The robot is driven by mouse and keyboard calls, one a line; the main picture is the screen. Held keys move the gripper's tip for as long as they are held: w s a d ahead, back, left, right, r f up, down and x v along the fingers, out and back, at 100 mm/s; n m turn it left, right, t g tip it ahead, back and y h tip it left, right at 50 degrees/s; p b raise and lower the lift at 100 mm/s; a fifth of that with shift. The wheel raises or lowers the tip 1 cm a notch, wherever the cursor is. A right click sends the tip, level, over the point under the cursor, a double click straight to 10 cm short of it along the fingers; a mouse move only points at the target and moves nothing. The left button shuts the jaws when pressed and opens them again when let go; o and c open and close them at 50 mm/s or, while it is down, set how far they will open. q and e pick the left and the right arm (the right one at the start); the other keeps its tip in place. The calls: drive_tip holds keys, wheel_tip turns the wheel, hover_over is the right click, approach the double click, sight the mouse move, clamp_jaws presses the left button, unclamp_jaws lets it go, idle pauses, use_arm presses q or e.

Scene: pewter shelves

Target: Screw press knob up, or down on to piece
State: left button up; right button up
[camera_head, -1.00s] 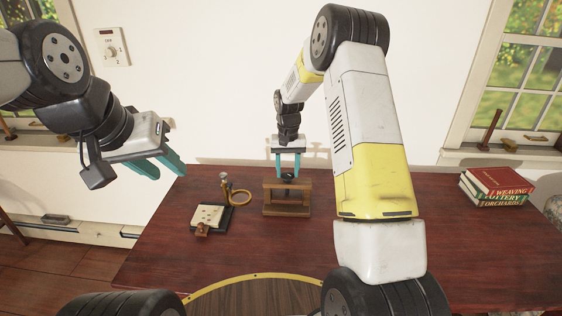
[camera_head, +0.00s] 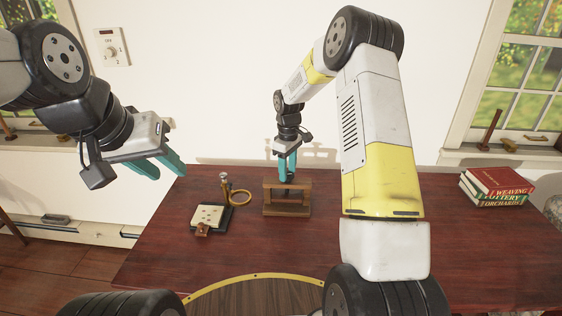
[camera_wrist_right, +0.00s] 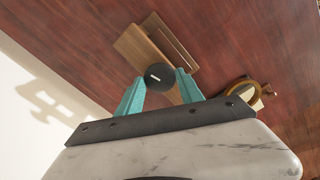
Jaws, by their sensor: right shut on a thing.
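The wooden press (camera_head: 287,211) stands on the table in the middle of the head view. Its round black press knob (camera_wrist_right: 159,76) with a pale line mark shows in the right wrist view. My right gripper (camera_head: 287,180) points down over the press, shut on the knob; the fingers (camera_wrist_right: 160,80) sit on either side of it. The press's wooden frame (camera_wrist_right: 142,56) lies beyond the knob in the wrist view. Whatever is under the press screw is hidden. My left gripper (camera_head: 170,167) is open and empty, raised at the left.
Stacked books (camera_head: 495,187) lie at the table's right. The dark red table (camera_head: 480,245) is clear at front right.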

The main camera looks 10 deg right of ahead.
drive_tip(key=n, duration=1.1)
drive_tip(key=shift+n, duration=1.9)
drive_tip(key=o, duration=1.4)
drive_tip(key=shift+r, duration=3.95)
